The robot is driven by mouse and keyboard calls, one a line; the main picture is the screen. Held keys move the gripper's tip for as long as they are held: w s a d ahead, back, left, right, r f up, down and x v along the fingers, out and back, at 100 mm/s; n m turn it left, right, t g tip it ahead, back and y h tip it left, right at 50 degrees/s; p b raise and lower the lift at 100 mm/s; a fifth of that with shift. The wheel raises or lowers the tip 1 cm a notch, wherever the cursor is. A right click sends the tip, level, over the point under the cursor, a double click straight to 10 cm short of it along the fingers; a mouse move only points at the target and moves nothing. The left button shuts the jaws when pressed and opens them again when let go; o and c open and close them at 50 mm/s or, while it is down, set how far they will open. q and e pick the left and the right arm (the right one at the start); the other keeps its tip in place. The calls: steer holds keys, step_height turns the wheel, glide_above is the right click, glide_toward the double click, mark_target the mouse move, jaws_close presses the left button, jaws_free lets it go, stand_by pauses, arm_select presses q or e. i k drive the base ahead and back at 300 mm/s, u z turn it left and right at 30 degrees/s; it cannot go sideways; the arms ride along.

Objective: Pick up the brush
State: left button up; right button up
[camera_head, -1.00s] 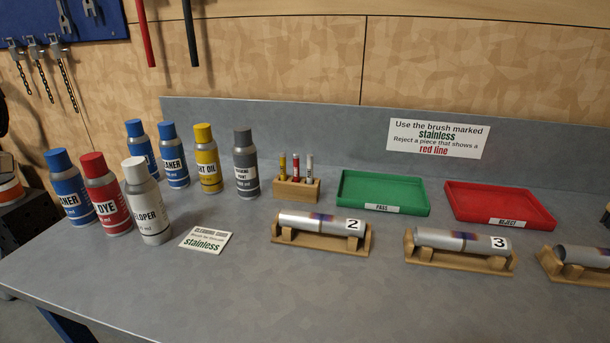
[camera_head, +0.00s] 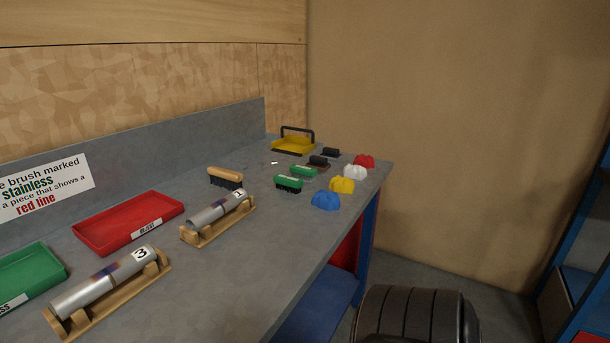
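Several brushes lie on the grey bench. A brush with a tan wooden back and dark bristles (camera_head: 225,177) lies behind the tube marked 1 (camera_head: 216,211). A green brush with dark bristles (camera_head: 289,183) lies to its right, and a second green brush (camera_head: 303,171) lies just behind that. A black brush-like piece (camera_head: 319,162) and another dark block (camera_head: 331,152) lie farther back. Any marking on the brushes is too small to read. The wall sign (camera_head: 42,188) reads "brush marked stainless", cut off at left. Neither gripper is in view.
A red tray (camera_head: 128,222), a green tray (camera_head: 30,273) and the tube marked 3 (camera_head: 103,284) are at left. Blue (camera_head: 326,201), yellow (camera_head: 342,185), white (camera_head: 355,172) and red (camera_head: 364,161) cloth-like pieces line the right edge. A yellow pan (camera_head: 294,146) stands at the back.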

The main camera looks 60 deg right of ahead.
mark_target(308, 173)
steer(key=z, duration=1.95)
